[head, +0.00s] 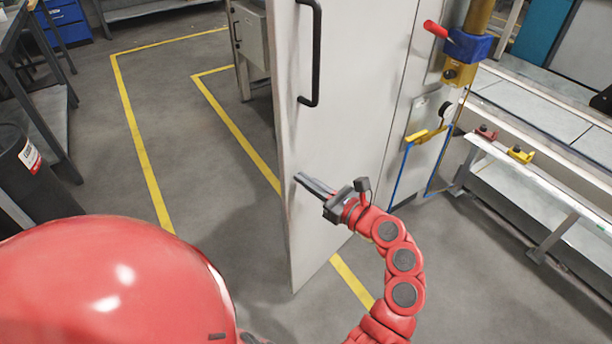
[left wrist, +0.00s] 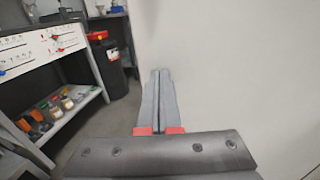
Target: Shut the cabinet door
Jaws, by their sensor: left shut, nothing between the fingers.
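The cabinet door (head: 345,120) is a tall pale panel in the middle of the head view, with a black bar handle (head: 316,60) near its upper left. It stands swung out over the floor; how wide the gap behind it is cannot be told. My left gripper (head: 303,181) is shut and empty, in front of the door's lower part near its free edge. In the left wrist view its two fingers (left wrist: 161,74) lie together before the pale door surface (left wrist: 230,70). Contact with the door cannot be told. My right gripper is out of view.
A black bin (head: 30,175) and a dark workbench (head: 45,100) stand at the left. Grey floor with yellow lines (head: 140,150) lies open left of the door. A metal bench (head: 540,200) and a yellow-and-blue fixture (head: 465,60) stand at the right.

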